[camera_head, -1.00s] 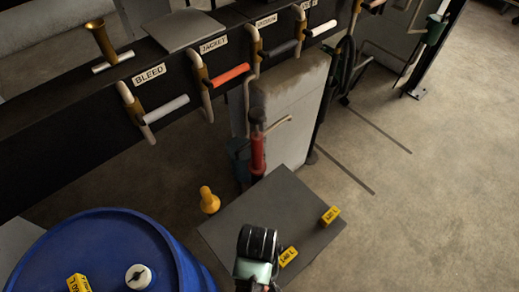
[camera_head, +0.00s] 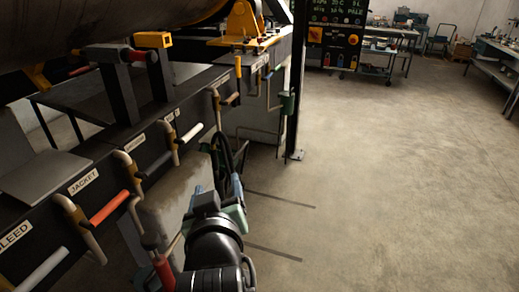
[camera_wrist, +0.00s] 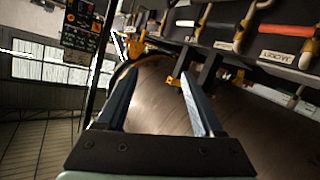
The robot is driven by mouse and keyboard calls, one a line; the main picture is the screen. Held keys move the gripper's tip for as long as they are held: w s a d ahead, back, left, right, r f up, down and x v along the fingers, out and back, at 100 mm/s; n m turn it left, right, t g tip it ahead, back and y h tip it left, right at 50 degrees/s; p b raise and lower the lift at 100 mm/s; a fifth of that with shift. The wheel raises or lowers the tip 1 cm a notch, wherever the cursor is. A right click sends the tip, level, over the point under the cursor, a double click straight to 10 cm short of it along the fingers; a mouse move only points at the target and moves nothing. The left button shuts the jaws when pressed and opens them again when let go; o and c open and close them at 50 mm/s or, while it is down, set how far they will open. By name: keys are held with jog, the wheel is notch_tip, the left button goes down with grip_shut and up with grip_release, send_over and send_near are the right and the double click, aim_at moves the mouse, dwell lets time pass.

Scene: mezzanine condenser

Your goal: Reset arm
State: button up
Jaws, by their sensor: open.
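My gripper (camera_wrist: 158,75) is open in the wrist view, with its two blue-grey fingers spread apart and nothing between them. In the head view my arm reaches up from the bottom middle, and my gripper (camera_head: 236,188) is at its far end, partly hidden by the wrist. It shows in front of the grey block below the valve rail; I cannot tell whether they touch. The wrist view is steeply tilted, with the large brown cylinder (camera_wrist: 158,98) behind the fingers.
A black rail on the left carries the red JACKET handle (camera_head: 110,207), a white handle (camera_head: 41,270) and several others. A grey block (camera_head: 172,205) stands beside my arm. A dark post (camera_head: 294,110) rises beyond. Workbenches and a control panel (camera_head: 334,40) are farther back. The right floor is clear.

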jog(key=s+d+r+m+t, duration=0.1)
jog(key=r+t, duration=0.1)
jog(key=r, duration=0.5)
jog(key=s+d+r+t, duration=0.1)
jog(key=d+r+t, duration=0.1)
jog(key=r, duration=0.5)
jog(key=s+d+r+m+t, duration=0.1)
jog(key=s+r+t, duration=0.15)
jog(key=r, duration=0.35)
jog(key=s+d+r+m+t+h, duration=0.1)
jog(key=s+r+t, duration=0.2)
jog(key=s+r, duration=0.2)
jog(key=s+d+r+m+t+h, duration=0.1)
jog(key=s+d+r+t, duration=0.1)
jog(key=r, duration=0.7)
jog(key=s+t, duration=0.1)
jog(key=s, duration=0.1)
jog(key=shift+s+d+r+m, duration=0.2)
jog(key=shift+s+r+m, duration=0.1)
jog(key=shift+s+r, duration=0.05)
